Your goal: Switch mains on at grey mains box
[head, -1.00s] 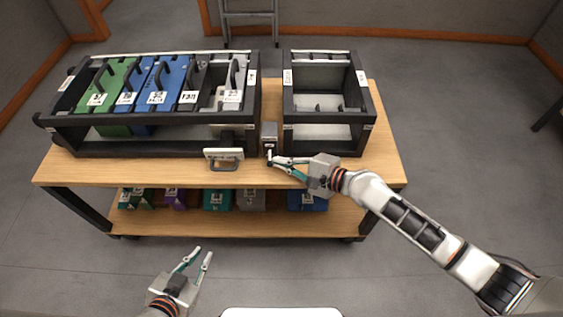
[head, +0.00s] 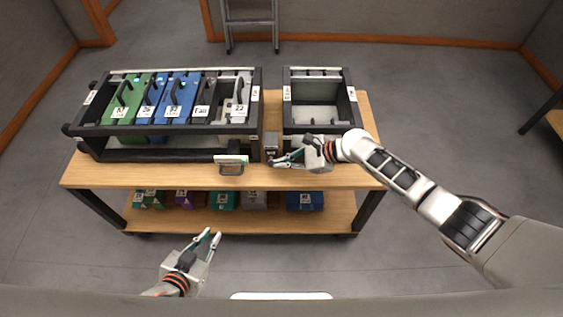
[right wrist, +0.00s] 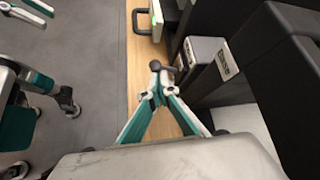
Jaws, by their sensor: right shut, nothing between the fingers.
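The grey mains box (head: 271,144) stands on the wooden table in the gap between the two black racks. In the right wrist view the box (right wrist: 205,58) has a label on its side and a dark round-ended lever (right wrist: 156,66) sticking out of its front. My right gripper (head: 272,163) is shut and empty, its tips just in front of the box. In the right wrist view its fingertips (right wrist: 160,90) are right by the lever; whether they touch it I cannot tell. My left gripper (head: 211,240) is open and empty, in front of the table and away from the box.
The left rack (head: 150,156) holds green, blue, dark and grey modules with handles. The right rack (head: 322,74) looks empty. A small handled piece (head: 231,160) sits at the table's front edge, left of the box. More coloured modules (head: 222,200) stand on the lower shelf.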

